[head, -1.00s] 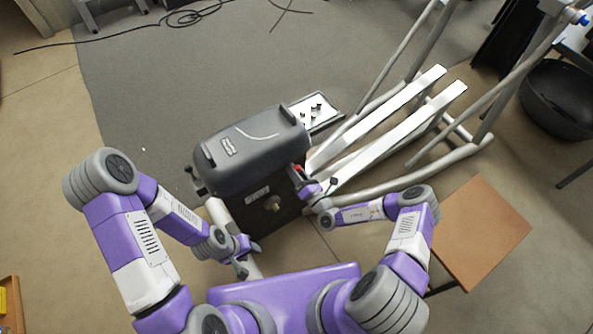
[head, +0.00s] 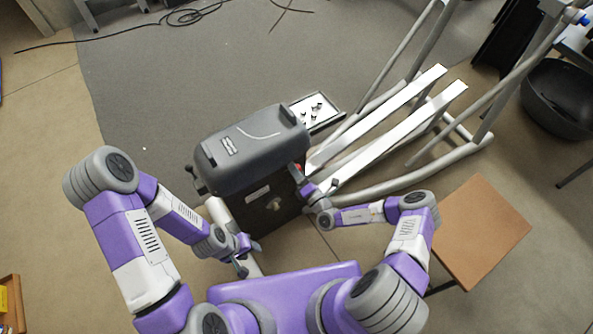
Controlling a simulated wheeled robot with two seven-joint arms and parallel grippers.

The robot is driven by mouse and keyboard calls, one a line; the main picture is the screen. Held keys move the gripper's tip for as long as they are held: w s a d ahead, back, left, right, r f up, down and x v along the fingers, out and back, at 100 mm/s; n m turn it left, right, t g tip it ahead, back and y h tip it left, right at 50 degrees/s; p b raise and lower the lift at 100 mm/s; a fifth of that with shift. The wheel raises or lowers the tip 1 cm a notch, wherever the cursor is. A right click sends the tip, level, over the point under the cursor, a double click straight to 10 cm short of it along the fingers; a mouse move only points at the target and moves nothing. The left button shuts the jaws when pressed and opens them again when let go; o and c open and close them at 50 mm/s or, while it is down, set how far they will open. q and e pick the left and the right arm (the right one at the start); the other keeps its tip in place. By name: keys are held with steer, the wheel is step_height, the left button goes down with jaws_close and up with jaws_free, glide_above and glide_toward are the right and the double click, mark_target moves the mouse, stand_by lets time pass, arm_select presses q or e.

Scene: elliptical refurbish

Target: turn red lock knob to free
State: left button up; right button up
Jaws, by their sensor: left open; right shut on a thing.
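The red lock knob (head: 299,167) is a small red spot at the right side of the dark grey machine housing (head: 255,142), mostly hidden by my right gripper. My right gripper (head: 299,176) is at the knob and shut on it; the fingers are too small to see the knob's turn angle. My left gripper (head: 243,262) is open and empty, low in front of the housing near a pale tube.
A tray (head: 318,110) with several small dark parts lies behind the housing. White rails (head: 390,120) and grey tubes extend to the right. A brown-topped table (head: 482,232) stands at the right. A black tub (head: 556,98) sits at the far right.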

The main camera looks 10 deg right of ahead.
steer(key=shift+s, duration=0.1)
steer(key=o, duration=1)
steer(key=p+v, duration=0.1)
steer(key=v, duration=0.6)
steer(key=shift+s+d, duration=0.1)
steer(key=shift+s, duration=0.1)
